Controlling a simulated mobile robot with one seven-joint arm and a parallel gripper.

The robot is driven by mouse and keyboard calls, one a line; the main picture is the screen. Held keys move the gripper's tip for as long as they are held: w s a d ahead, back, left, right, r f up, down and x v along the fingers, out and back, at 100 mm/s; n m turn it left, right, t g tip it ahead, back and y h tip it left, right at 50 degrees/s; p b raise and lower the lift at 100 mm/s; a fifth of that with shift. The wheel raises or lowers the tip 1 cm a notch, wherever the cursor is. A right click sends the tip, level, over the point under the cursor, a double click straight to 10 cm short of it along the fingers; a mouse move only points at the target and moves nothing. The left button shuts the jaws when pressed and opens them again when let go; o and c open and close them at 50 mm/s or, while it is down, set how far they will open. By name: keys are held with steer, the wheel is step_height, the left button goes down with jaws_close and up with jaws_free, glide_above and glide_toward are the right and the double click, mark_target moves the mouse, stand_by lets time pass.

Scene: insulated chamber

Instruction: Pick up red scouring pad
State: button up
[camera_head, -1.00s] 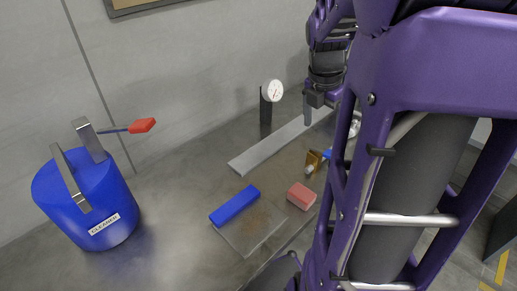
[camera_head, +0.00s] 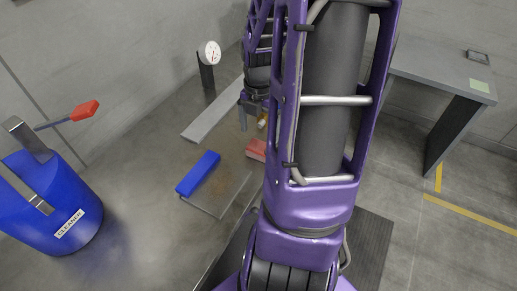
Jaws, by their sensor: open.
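The red scouring pad (camera_head: 255,150) is a small red block on the grey worktop, right of a blue block. My purple arm hides its right part. My gripper (camera_head: 250,117) points down above the worktop, beyond the pad in the picture and apart from it. It is open, and I see nothing between its fingers. Part of it is hidden behind my arm.
A blue block (camera_head: 198,173) lies on a thin plate (camera_head: 222,192). A blue CLEANER bucket (camera_head: 50,205) and a red-headed tool (camera_head: 84,110) are left. A grey table (camera_head: 440,72) stands right.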

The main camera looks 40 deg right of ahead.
mark_target(259, 146)
step_height(259, 146, down, 8)
steer(key=shift+w+d+r+b, duration=0.1)
steer(key=shift+r+b, duration=0.15)
steer(key=shift+b, duration=0.7)
steer(key=shift+c, duration=0.2)
steer(key=c, duration=1)
steer(key=shift+c, duration=0.2)
steer(key=shift+r, duration=0.15)
step_height(259, 146, up, 10)
steer(key=shift+f+p, duration=0.1)
steer(key=shift+p, duration=1.05)
